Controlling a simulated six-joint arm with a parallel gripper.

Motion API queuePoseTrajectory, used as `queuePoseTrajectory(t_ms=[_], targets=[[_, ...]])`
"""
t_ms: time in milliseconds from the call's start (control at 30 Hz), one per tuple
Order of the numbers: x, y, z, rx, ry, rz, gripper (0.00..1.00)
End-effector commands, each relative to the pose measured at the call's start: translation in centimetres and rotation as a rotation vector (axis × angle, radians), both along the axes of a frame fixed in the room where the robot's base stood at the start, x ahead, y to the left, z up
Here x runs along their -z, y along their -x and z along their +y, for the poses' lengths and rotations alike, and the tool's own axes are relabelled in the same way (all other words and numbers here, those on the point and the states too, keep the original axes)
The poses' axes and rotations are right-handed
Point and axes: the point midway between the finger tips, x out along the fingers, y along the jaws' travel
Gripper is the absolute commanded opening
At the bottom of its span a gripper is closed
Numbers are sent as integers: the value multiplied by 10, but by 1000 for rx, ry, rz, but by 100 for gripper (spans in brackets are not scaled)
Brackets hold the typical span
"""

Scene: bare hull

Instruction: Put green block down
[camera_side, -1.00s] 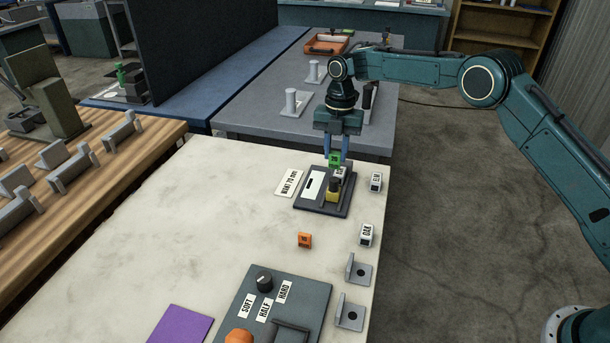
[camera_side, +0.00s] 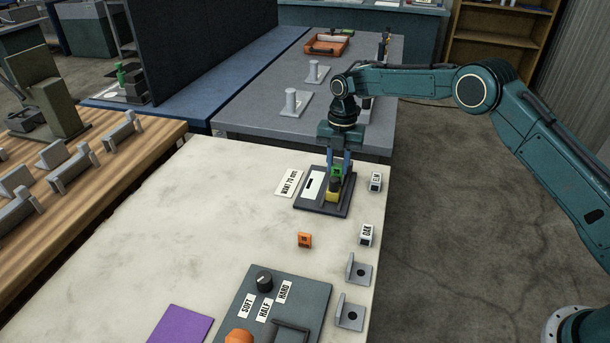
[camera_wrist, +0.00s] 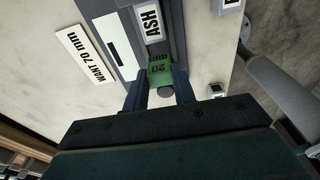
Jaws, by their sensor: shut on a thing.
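The green block (camera_side: 337,170) is held between the fingers of my gripper (camera_side: 338,168), low at the back of a dark fixture plate (camera_side: 312,207). In the wrist view the green block (camera_wrist: 158,74), marked 20 mm, sits between both fingertips (camera_wrist: 160,84). A white block marked ASH (camera_wrist: 149,20) lies just beyond it, over the same fixture. A yellow block (camera_side: 332,195) with a dark top stands on the plate in front of the green block in the side view. Whether the green block touches the fixture is hidden.
A WANT 70 mm card (camera_side: 289,183) lies left of the fixture. A control panel (camera_side: 262,310) is at the front.

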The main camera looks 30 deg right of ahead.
Motion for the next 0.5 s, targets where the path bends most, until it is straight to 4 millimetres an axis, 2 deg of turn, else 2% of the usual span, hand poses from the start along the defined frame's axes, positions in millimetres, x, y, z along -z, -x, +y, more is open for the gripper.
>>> queuePoseTrajectory(t_ms=[300,500], targets=[[33,1,0,0,1,2,1],[37,0,0,0,1,1,1]])
